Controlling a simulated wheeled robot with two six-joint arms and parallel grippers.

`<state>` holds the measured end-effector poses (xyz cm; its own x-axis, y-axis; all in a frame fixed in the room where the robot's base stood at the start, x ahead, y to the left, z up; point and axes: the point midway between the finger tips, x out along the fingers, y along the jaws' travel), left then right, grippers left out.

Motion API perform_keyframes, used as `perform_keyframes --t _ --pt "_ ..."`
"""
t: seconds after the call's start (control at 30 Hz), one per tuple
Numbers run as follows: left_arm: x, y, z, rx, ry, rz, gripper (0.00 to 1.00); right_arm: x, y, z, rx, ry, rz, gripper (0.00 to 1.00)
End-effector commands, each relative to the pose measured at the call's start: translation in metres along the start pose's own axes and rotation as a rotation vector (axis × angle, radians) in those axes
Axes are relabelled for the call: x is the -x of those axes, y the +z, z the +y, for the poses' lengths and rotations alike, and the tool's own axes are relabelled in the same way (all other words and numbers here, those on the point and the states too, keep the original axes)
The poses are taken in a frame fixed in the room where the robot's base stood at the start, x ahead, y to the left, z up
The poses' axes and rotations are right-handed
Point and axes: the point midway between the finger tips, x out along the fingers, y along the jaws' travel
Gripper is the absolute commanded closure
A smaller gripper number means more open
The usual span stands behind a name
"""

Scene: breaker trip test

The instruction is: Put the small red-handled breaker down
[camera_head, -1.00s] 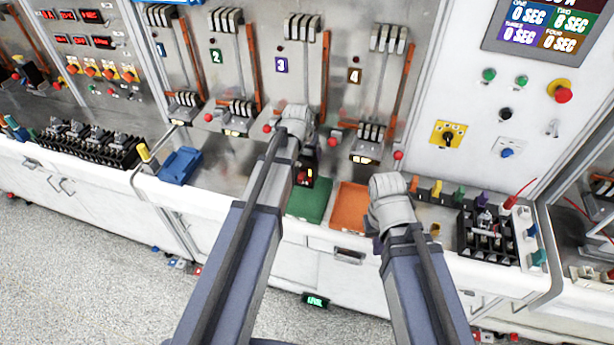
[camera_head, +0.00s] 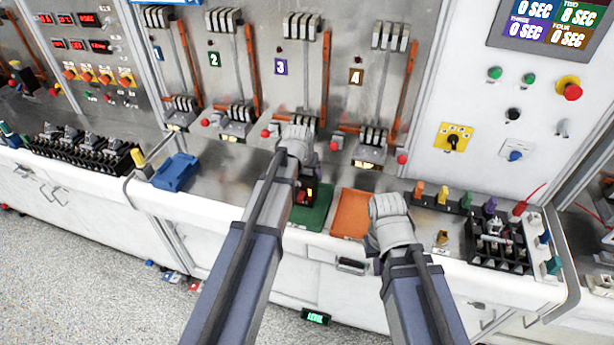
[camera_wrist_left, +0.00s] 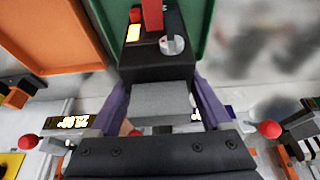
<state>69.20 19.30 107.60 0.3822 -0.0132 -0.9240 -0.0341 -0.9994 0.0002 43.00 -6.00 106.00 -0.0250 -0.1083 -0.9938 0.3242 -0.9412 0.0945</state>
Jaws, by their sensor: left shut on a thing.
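The small black breaker with a red handle (camera_head: 306,191) is over the green tray (camera_head: 317,214) at the front of the bench. My left gripper (camera_head: 303,172) is shut on it. In the left wrist view the breaker (camera_wrist_left: 152,62) shows its red handle, a lit orange window and a round grey knob. The purple fingers (camera_wrist_left: 163,104) lie on both sides of its grey end block. The green tray's raised rim (camera_wrist_left: 204,30) surrounds its far part. I cannot tell whether its base touches the tray. My right gripper (camera_head: 388,228) is by the orange tray's right side; its fingertips are hidden.
The orange tray (camera_head: 351,213) lies just right of the green one. A blue tray (camera_head: 176,172) is further left. Levers with red knobs (camera_head: 336,143) stand behind. A black terminal block (camera_head: 497,246) and coloured pegs (camera_head: 443,196) are at the right.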

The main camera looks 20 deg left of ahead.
Motion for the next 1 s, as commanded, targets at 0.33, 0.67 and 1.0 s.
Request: perform_keyframes --t 0.33,0.67,1.0 --pt "-0.002 0.001 0.0 0.0 0.0 0.0 0.06 -0.002 0.0 0.0 0.001 0.0 0.0 1.0" --pt "-0.001 0.001 0.0 0.0 0.0 0.0 0.0 -0.001 0.0 0.0 0.0 0.0 0.0 1.0" --pt "0.022 -0.001 0.0 0.0 0.0 0.0 0.0 0.021 0.001 0.002 -0.004 -0.001 0.0 1.0"
